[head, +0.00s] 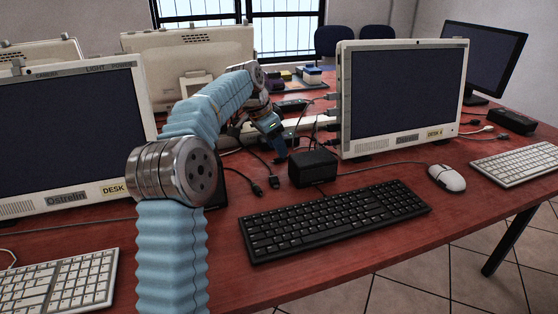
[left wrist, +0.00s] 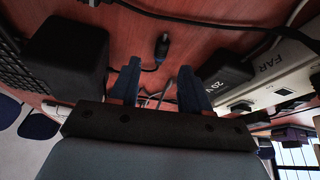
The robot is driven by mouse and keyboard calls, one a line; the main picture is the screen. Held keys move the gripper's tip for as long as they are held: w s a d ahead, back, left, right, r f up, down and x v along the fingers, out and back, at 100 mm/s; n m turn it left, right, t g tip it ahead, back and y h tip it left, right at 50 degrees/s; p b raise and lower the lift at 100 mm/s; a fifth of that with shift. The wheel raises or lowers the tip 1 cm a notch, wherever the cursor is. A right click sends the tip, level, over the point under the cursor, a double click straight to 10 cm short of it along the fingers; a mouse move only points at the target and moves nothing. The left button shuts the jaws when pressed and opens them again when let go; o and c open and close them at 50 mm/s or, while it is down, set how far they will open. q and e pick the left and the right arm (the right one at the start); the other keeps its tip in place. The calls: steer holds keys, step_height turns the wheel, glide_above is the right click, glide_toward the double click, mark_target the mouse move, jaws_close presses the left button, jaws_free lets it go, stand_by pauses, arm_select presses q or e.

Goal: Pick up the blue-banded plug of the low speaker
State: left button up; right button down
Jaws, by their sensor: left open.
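A low black box (head: 313,168), which looks like the low speaker, stands on the red desk behind the black keyboard. It also shows at the upper left of the left wrist view (left wrist: 68,52). My left gripper (head: 277,146) is open and empty, just left of and behind the box, pointing down at the desk. In the left wrist view a dark plug (left wrist: 162,46) on a thin cable lies on the desk, beyond the gap between my blue fingertips (left wrist: 159,78). Dark cable ends (head: 257,189) lie left of the box. My right gripper is out of view.
A black 20 V adapter (left wrist: 226,73) lies beside my finger, next to a white strip marked FAR (left wrist: 275,80). Cables run across the desk. A monitor (head: 400,95) stands right of the gripper. The black keyboard (head: 330,218) fills the front.

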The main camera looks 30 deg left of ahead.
mark_target(278, 160)
arm_select(q)
steer(key=x, duration=0.3)
steer(key=shift+f, duration=0.15)
jaws_close()
